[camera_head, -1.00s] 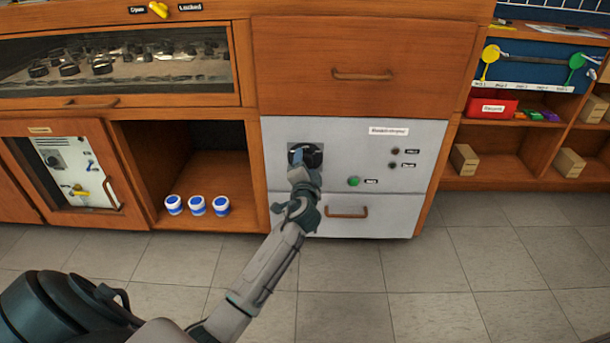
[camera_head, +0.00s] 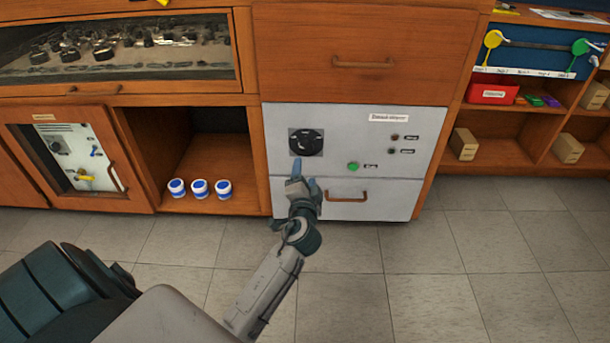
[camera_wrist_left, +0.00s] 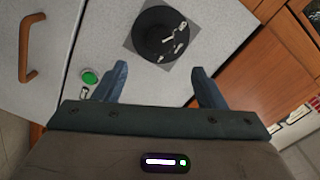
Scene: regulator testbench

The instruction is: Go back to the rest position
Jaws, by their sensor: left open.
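My left gripper (camera_head: 305,170) is open and empty in front of the white panel (camera_head: 410,160), just below the black round knob (camera_head: 306,142). In the left wrist view its two blue fingers (camera_wrist_left: 160,82) stand apart, and the knob (camera_wrist_left: 158,38) shows beyond them, clear of both. The knob sits on a grey square plate. A green button (camera_head: 353,166) is to the right of the gripper; it also shows in the left wrist view (camera_wrist_left: 89,76), beside one finger. My right gripper is not in view.
A drawer handle (camera_head: 347,196) sticks out close to the gripper's right. An open compartment at left holds several blue-and-white jars (camera_head: 199,188). A small glass-front door (camera_head: 82,165) hangs further left. Shelves (camera_head: 500,154) with boxes stand at right. The tiled floor (camera_head: 440,270) is clear.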

